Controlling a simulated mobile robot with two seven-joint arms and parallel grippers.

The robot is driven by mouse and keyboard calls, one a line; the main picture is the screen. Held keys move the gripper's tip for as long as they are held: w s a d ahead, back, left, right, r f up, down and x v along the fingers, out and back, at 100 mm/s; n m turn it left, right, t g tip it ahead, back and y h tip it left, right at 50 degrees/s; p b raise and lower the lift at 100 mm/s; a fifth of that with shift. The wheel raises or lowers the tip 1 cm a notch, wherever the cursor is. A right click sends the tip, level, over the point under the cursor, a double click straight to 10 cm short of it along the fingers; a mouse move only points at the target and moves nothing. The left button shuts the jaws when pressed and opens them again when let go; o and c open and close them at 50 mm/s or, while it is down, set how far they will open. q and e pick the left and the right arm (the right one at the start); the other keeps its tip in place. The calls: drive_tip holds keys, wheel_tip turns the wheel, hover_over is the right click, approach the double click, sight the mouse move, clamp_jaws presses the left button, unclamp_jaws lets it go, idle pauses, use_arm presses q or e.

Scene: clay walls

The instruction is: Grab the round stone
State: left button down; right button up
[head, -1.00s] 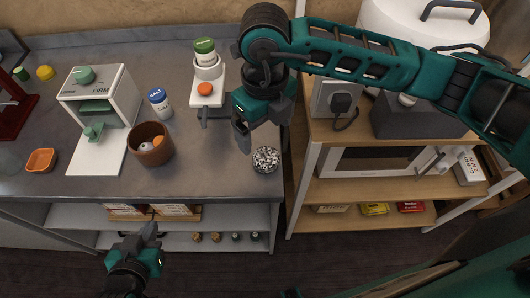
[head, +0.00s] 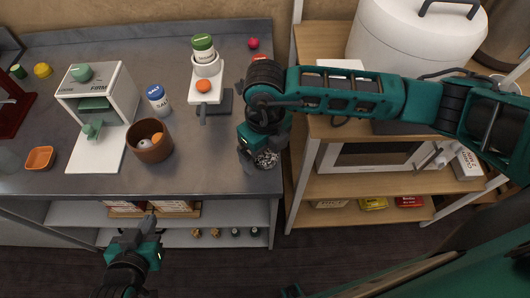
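The round stone (head: 267,159) is a black-and-white speckled ball on the grey counter, near its front right corner. My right gripper (head: 258,160) reaches down over it from above and hides part of it. One dark finger stands just left of the stone; the other is hard to make out, so I cannot tell whether the fingers press on it. My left gripper (head: 133,232) is low in front of the counter, away from the stone, with nothing seen in it; its fingers look apart.
A brown bowl (head: 151,152) with small round items, a salt shaker (head: 158,100), a white machine (head: 100,95) and a white device with an orange knob (head: 205,86) stand left of the stone. A wooden shelf unit (head: 340,183) with a microwave stands to the right.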

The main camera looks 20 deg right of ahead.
drive_tip(key=c, duration=1.2)
drive_tip(key=shift+c, duration=0.2)
